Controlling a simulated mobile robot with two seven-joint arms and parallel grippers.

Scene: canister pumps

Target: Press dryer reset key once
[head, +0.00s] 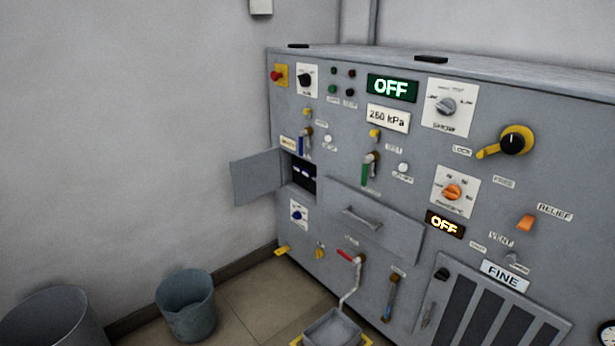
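A grey machine cabinet (340,245) with many controls fills the right of the head view. I cannot read a label naming the dryer reset key. A white round button (403,167) sits right of a green-handled lever (368,169), with a small blurred label below. A second white round button (328,139) sits right of a blue-handled lever (302,142). Small dark buttons and lamps (342,81) are grouped at the upper left. The green display (392,88) and the amber display (445,224) both read OFF. Neither gripper is in view.
A small door (256,177) stands open at the cabinet's left. A drawer (374,220) with a handle sits mid-panel. A yellow-black rotary handle (510,141) sticks out at right. A grey bucket (186,305) and a larger bin (52,318) stand at lower left.

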